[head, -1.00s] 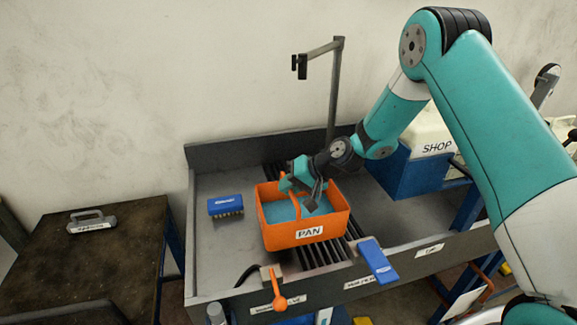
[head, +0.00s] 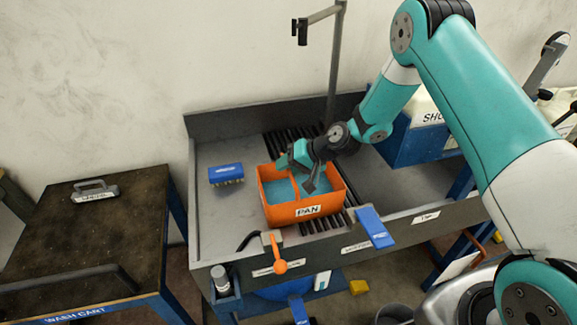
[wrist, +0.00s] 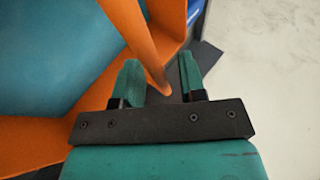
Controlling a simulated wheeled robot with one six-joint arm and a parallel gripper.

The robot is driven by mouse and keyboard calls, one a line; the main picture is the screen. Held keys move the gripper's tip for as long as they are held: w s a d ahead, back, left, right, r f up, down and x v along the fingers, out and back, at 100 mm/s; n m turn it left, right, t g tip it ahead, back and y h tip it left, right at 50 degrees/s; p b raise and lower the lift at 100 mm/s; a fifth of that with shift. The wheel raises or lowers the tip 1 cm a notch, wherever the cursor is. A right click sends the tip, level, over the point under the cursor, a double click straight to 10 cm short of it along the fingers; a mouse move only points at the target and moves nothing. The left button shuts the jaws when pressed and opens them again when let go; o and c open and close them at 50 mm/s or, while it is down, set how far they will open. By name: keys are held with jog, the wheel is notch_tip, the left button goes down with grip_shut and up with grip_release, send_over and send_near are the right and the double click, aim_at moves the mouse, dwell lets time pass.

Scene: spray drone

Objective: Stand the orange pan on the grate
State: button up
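The orange pan (head: 307,211) stands upright and looks level at the front middle of the grey bench basin. Blue liquid shows inside it, and a label reads PAN. The dark-barred grate (head: 340,222) shows behind the pan and in front of it to the right. The pan's underside is hidden, so I cannot tell how fully it rests on the bars. My gripper (head: 305,178) is at the pan's handle. In the wrist view my gripper (wrist: 160,82) has its fingers apart, with the orange handle (wrist: 150,50) running between them and gaps beside it.
A blue brush (head: 226,172) lies left of the pan. An orange lever (head: 279,262) and a blue pad (head: 374,228) are at the front rim. A grey post (head: 336,60) rises behind. A blue bin (head: 415,145) is at the right, a cart (head: 90,225) at the left.

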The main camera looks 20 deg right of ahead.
jog(key=b+v, duration=0.3)
jog(key=v, duration=0.8)
jog(key=s+a+r+n+g+h, duration=0.1)
jog(key=s+a+r+n+g, duration=0.15)
jog(key=s+a+r, duration=0.45)
jog(key=s+a+r+n+g+h, duration=0.1)
jog(key=s+a+r+n, duration=0.15)
jog(key=s+r, duration=0.45)
jog(key=s+r+n+h, duration=0.1)
jog(key=s+n, duration=0.1)
jog(key=s, duration=0.6)
jog(key=s+r+n+g+h, duration=0.1)
jog(key=s, duration=0.7)
jog(key=shift+d+r+n, duration=0.35)
jog(key=shift+d+n, duration=0.05)
jog(key=shift+s+g, duration=0.2)
jog(key=shift+g, duration=0.05)
